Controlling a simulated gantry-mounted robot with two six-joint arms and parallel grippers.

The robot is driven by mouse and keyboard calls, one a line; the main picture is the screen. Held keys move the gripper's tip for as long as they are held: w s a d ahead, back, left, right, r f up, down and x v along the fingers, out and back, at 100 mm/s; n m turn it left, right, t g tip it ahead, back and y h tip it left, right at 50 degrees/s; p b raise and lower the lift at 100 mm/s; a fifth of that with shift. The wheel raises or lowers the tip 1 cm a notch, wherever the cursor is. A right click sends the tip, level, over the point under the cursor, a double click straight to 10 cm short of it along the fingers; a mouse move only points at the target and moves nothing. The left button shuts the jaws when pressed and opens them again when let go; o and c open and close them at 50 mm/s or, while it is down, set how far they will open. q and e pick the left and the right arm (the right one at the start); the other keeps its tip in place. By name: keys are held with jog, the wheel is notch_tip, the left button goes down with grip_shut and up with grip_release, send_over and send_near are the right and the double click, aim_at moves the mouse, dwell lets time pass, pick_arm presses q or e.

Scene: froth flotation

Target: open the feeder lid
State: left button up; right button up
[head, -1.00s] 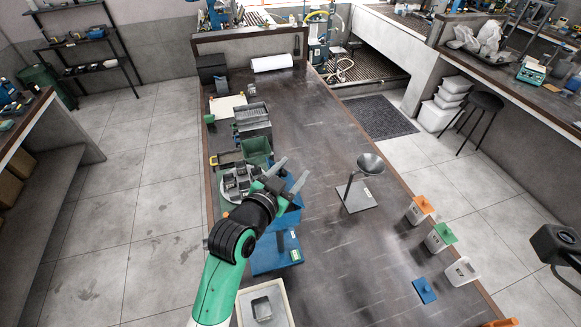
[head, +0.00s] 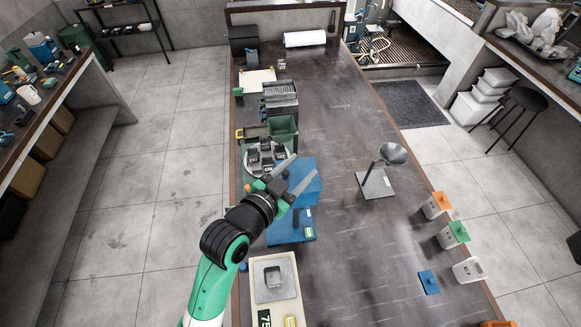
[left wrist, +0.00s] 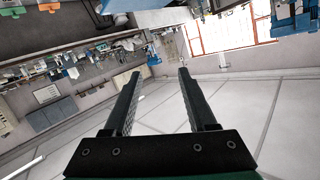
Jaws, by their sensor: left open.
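I cannot tell for certain which part is the feeder lid. A blue box-shaped unit (head: 308,192) stands on a blue base (head: 283,234) at the table's left side, partly hidden behind my left gripper. My left gripper (head: 302,168) is open, with its two grey fingers pointing up and right over or beside this blue unit; contact is not clear. In the left wrist view the gripper (left wrist: 159,74) shows both fingers apart with nothing between them. That view looks out across the room, with the table things upside down at its top. My right gripper is not in view.
A round tray of small dark containers (head: 285,151) and a green bin (head: 283,128) lie behind the gripper. A scale (head: 258,295) stands in front. A funnel stand (head: 376,183) is to the right, and lidded tubs (head: 453,236) line the right edge. The table's middle is mostly clear.

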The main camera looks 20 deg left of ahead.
pick_arm(q)
jog(key=p+v, duration=0.1)
jog(key=v, duration=0.3)
jog(key=shift+p, duration=0.3)
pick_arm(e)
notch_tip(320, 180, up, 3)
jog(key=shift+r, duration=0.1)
pick_arm(q)
jog(key=a+r+t, duration=0.2)
jog(key=r+t, duration=0.1)
jog(key=r, duration=1)
jog(key=a+r+t, duration=0.2)
jog(key=r+t, duration=0.2)
jog(key=r, duration=1)
jog(key=s+a+r+n+t+y, duration=0.1)
jog(key=s+a+r+n+t, duration=0.1)
jog(key=s+r, duration=0.4)
jog(key=s+a+r+n+t+y, duration=0.2)
jog(key=s+r, duration=0.4)
jog(key=r, duration=0.5)
jog(key=shift+n+t, duration=0.9)
jog(key=shift+t, duration=0.2)
